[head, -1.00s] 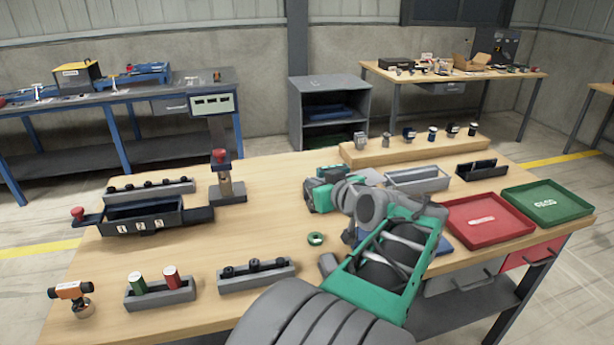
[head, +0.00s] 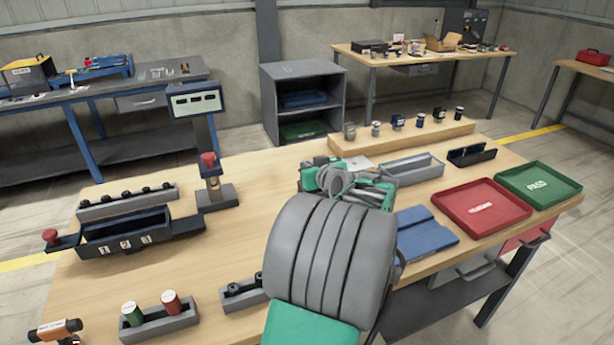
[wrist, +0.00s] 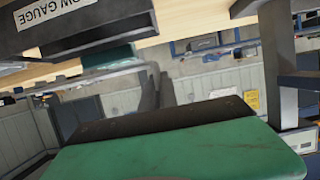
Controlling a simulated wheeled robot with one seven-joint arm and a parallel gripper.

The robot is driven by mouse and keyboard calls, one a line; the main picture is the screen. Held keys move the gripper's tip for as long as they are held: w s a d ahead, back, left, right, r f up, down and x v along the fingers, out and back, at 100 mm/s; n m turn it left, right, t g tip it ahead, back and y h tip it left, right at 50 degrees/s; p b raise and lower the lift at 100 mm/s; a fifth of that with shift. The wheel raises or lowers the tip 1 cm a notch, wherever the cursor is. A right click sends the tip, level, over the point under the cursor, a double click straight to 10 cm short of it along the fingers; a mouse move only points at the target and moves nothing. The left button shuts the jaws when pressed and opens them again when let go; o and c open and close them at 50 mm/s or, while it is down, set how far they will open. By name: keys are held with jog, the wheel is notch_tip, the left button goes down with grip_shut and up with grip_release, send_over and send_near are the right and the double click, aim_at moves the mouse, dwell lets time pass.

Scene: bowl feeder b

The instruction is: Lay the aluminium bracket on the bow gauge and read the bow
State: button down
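In the wrist view a dark block labelled as the bow gauge (wrist: 75,22) fills the upper left, with its lettering upside down and cut by the edge. My gripper (wrist: 157,92) shows there as two dark fingers close together above its green and dark housing. I cannot tell whether they are apart, closed or on something. A thin pale bar (wrist: 95,76) runs left from the fingers; I cannot tell whether it is the aluminium bracket. In the head view my arm reaches over the bench and hides the fingertips. I cannot make out the bracket or a reading.
A grey trough (head: 411,167) and a small black holder (head: 471,154) stand beyond my arm. A numbered black bin (head: 125,238) and a display post (head: 195,103) stand left.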

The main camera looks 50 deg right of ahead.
jog(key=shift+w+d+f, duration=0.15)
jog(key=shift+w+f, duration=0.15)
jog(key=shift+f, duration=0.05)
jog(key=f, duration=0.2)
jog(key=f+p, duration=0.1)
jog(key=shift+w+d+f, duration=0.1)
jog(key=shift+w+f, duration=0.15)
jog(key=shift+f, duration=0.1)
jog(key=shift+f, duration=0.1)
jog(key=shift+f+b, duration=0.3)
jog(key=shift+b, duration=0.35)
jog(key=shift+f+b, duration=0.3)
jog(key=shift+b, duration=0.05)
jog(key=c, duration=1.6)
grip_release()
jog(key=shift+c, duration=0.2)
